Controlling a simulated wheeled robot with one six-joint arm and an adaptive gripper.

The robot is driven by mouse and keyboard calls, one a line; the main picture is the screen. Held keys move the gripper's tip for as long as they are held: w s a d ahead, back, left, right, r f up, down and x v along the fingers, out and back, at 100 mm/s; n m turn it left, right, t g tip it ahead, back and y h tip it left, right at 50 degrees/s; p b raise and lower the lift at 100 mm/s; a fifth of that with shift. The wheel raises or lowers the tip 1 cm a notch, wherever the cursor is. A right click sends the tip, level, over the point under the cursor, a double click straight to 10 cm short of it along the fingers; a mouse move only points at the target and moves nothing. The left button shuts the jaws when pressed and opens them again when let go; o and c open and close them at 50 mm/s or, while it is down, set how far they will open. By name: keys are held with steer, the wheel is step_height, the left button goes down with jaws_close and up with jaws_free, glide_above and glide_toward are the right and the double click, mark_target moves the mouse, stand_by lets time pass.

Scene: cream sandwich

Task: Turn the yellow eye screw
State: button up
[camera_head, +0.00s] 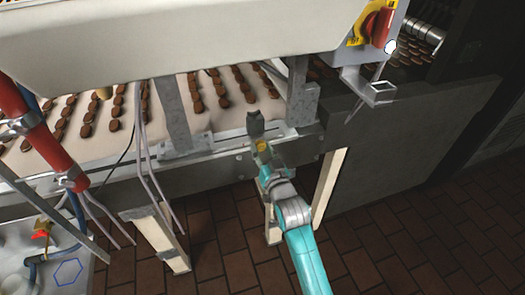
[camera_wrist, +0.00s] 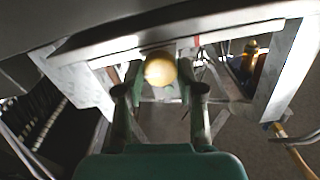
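A rounded yellow piece, which I take to be the eye screw (camera_wrist: 160,69), shows between my fingers in the wrist view. Its eye and thread cannot be made out. A small yellow spot, likely the same eye screw (camera_head: 262,147), shows in the head view at the conveyor's front edge, just below a dark grey part. My gripper (camera_wrist: 161,80) has its two fingers apart, one on each side of the yellow piece. My gripper (camera_head: 263,155) is at the frame's front edge in the head view. Whether the fingers touch the piece is unclear.
The conveyor belt (camera_head: 212,112) carries rows of brown biscuits under a pale housing (camera_head: 190,35). A metal upright (camera_head: 300,95) stands right of my gripper. A red and yellow switch (camera_head: 376,26) is at upper right. The brick floor (camera_head: 400,230) is open below right.

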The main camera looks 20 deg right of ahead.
steer(key=c, duration=0.4)
steer(key=shift+n, duration=0.4)
steer(key=n, duration=0.3)
steer(key=shift+n, duration=0.3)
steer(key=n, duration=0.3)
steer(key=shift+n, duration=0.4)
steer(key=n, duration=1)
steer(key=shift+n, duration=0.4)
